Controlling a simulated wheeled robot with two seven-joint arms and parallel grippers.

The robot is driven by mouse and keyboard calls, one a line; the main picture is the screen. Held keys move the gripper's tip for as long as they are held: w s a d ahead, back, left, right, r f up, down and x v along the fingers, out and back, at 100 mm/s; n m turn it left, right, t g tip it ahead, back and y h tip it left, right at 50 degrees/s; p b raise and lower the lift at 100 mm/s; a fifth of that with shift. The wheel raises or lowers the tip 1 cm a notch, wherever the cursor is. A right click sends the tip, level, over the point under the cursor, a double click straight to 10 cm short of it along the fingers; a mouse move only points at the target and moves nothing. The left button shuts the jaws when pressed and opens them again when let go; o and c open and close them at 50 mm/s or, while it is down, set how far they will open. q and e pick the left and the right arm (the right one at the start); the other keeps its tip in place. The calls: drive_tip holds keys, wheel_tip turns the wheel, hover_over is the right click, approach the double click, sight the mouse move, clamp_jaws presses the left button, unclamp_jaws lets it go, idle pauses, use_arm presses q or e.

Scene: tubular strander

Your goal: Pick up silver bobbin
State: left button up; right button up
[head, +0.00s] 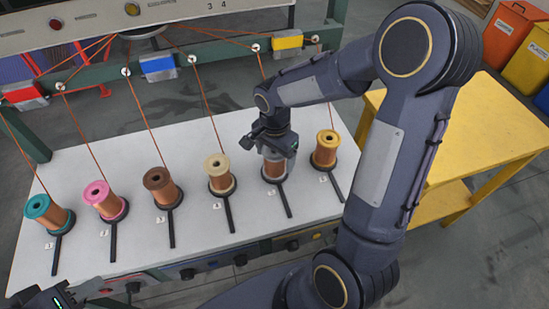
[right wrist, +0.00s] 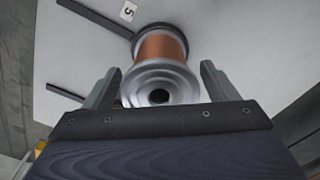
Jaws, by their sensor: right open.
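The silver bobbin (head: 273,168), wound with copper wire, stands on its holder at position 5 of the white table, in the head view partly hidden by my right gripper (head: 268,146). In the right wrist view the silver bobbin (right wrist: 160,82) lies between the two fingers of my right gripper (right wrist: 158,84). The fingers are apart, with a gap on the right side; the left finger is close to the flange. My left gripper (head: 55,299) shows only in part at the bottom left corner, and its fingers cannot be judged.
Teal (head: 48,214), pink (head: 104,200), brown (head: 161,187), cream (head: 219,173) and yellow (head: 326,150) bobbins stand in the same row. Orange wires run up from the row to a green beam (head: 205,70). A yellow table (head: 480,130) stands at the right.

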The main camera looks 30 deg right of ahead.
drive_tip(key=shift+f, duration=0.75)
drive_tip(key=shift+r, duration=0.1)
drive_tip(key=c, duration=1.5)
